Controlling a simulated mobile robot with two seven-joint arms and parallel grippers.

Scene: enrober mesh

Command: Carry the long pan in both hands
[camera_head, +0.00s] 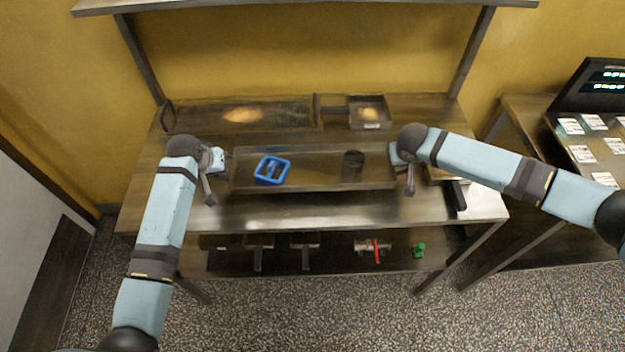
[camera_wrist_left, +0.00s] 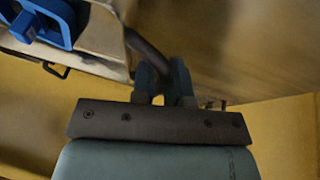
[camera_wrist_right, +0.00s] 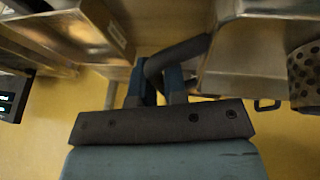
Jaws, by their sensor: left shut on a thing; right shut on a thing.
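The long pan (camera_head: 320,172) is a shallow metal tray, roughly level, over the front half of the steel table. A blue basket (camera_head: 272,170) is in its left part and a dark cylinder (camera_head: 353,165) in its right part. My left gripper (camera_head: 221,161) is shut on the dark handle (camera_wrist_left: 146,50) at the pan's left end. My right gripper (camera_head: 399,154) is shut on the handle (camera_wrist_right: 172,58) at its right end. The fingers partly hide both handles. I cannot tell whether the pan's underside touches the table.
Behind the pan are a long dark tray (camera_head: 190,119) and a small pan (camera_head: 369,125), each with an orange-brown lump. A box with a dark handle (camera_head: 459,195) is at the right. The lower shelf (camera_head: 335,262) holds several items. The table's front strip is clear.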

